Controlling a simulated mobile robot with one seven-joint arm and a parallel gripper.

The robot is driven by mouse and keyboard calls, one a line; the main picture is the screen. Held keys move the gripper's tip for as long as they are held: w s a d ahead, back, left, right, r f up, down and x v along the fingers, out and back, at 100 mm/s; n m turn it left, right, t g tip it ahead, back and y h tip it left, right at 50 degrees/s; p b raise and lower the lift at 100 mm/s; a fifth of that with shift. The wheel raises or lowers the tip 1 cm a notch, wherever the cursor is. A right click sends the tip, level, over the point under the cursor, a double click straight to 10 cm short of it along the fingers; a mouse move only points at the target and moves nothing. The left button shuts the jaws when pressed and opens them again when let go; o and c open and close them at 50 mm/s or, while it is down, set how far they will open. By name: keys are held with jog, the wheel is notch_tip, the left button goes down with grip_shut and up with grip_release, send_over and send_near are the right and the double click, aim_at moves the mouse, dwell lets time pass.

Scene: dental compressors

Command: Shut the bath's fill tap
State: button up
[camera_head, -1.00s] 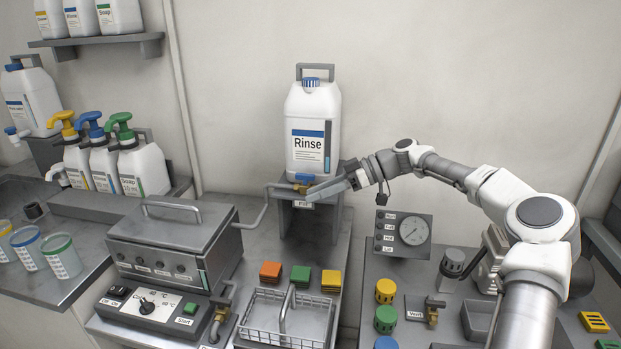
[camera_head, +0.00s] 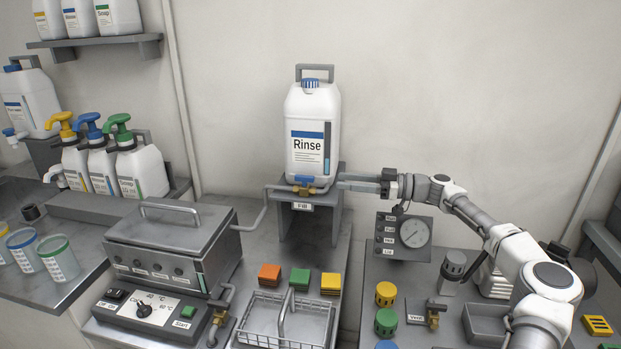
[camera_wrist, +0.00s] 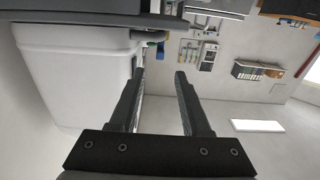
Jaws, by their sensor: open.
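The fill tap (camera_head: 304,187) is a brass valve with a blue handle (camera_head: 304,179), under the Rinse canister and above the "Fill" label. The handle appears to lie sideways, roughly along the pipe. A grey pipe (camera_head: 262,212) runs from the tap to the bath (camera_head: 172,250), a metal box with a closed lid. My gripper (camera_head: 340,182) is just right of the tap, fingers pointing left at it, open and empty, with a small gap. In the wrist view the open fingers (camera_wrist: 160,73) frame an empty space; small blue and green bits show beyond the left fingertip.
The Rinse canister (camera_head: 313,135) stands on a grey stand (camera_head: 325,222) beside my fingers. A gauge panel (camera_head: 404,236) stands below my wrist. A wire basket (camera_head: 285,318) and coloured blocks (camera_head: 300,277) lie in front.

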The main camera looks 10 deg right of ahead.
aim_at(311, 178)
jog(key=x, duration=1)
grip_shut()
